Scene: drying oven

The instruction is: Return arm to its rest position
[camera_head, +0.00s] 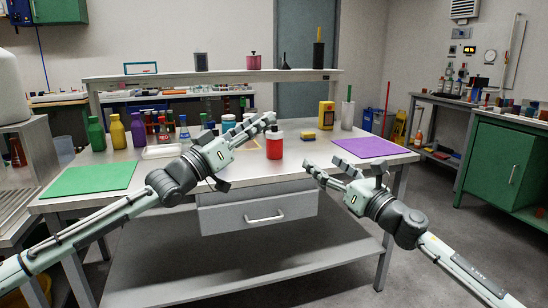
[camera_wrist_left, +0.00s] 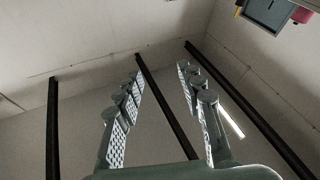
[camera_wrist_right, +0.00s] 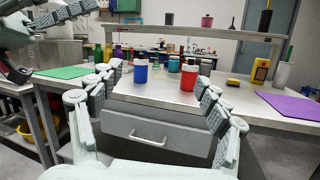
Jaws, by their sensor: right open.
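My left gripper (camera_head: 268,126) is raised above the table's middle, its fingers pointing up and to the right. In the left wrist view its fingers (camera_wrist_left: 161,73) stand apart with only ceiling and wall behind them, so it is open and empty. My right gripper (camera_head: 325,165) is open and empty in front of the table's front edge. In the right wrist view its fingers (camera_wrist_right: 158,76) are spread, with the table and its drawer beyond. My left gripper also shows at the top left of the right wrist view (camera_wrist_right: 60,15).
A red bottle (camera_head: 274,147) stands on the table (camera_head: 215,175) near the left gripper. A green mat (camera_head: 90,181) lies left and a purple mat (camera_head: 362,147) right. Several bottles stand at the back left. A yellow container (camera_head: 326,115) stands at the back right. A drawer (camera_head: 258,207) sits below the tabletop.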

